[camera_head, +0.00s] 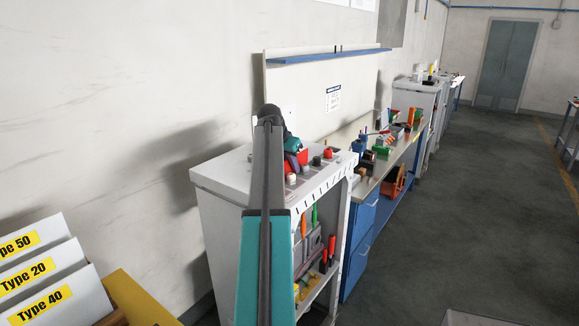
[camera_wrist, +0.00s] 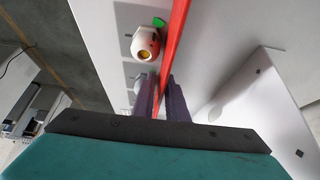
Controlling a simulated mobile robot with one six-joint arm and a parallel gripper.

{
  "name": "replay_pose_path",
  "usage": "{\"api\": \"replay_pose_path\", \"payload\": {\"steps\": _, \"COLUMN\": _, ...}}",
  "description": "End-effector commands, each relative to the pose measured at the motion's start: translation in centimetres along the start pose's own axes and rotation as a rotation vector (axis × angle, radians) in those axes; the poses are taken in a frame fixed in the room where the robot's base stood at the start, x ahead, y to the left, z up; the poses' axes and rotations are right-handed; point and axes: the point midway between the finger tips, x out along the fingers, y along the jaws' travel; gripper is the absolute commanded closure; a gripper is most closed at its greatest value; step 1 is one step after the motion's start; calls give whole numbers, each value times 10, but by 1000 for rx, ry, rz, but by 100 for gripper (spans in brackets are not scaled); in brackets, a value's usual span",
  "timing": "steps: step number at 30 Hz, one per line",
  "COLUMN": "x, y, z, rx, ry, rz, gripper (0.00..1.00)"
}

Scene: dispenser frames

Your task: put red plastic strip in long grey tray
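The red plastic strip (camera_wrist: 175,40) shows edge-on in the wrist view, running from the top edge down between my fingers. My gripper (camera_wrist: 163,92) has its two dark purple fingers close on either side of the strip and looks shut on it. In the head view my gripper (camera_head: 293,160) is over the top of the grey cabinet, and a red patch of the strip (camera_head: 303,157) shows beside the fingers. My arm hides part of the cabinet top. I cannot make out a long grey tray for certain in either view.
Small round pieces, including a red-topped one (camera_head: 328,153), stand on the cabinet top (camera_head: 228,176). A workbench (camera_head: 385,165) with coloured items lies beyond. White "Type" boxes (camera_head: 40,262) stand at lower left.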

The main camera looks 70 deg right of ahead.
Motion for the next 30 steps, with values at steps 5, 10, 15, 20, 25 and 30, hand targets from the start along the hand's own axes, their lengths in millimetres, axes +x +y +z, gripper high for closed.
{"api": "replay_pose_path", "payload": {"steps": 5, "x": 5, "y": 0, "z": 0, "rx": 0, "ry": 1, "rz": -1, "gripper": 88}}
{"api": "replay_pose_path", "payload": {"steps": 10, "x": 5, "y": 0, "z": 0, "rx": 1, "ry": 1, "rz": -1, "gripper": 88}}
{"api": "replay_pose_path", "payload": {"steps": 15, "x": 5, "y": 0, "z": 0, "rx": 1, "ry": 1, "rz": -1, "gripper": 88}}
{"api": "replay_pose_path", "payload": {"steps": 20, "x": 5, "y": 0, "z": 0, "rx": 1, "ry": 1, "rz": -1, "gripper": 88}}
{"api": "replay_pose_path", "payload": {"steps": 25, "x": 5, "y": 0, "z": 0, "rx": 0, "ry": 1, "rz": 0, "gripper": 100}}
{"api": "replay_pose_path", "payload": {"steps": 30, "x": 4, "y": 0, "z": 0, "rx": 0, "ry": 1, "rz": 0, "gripper": 100}}
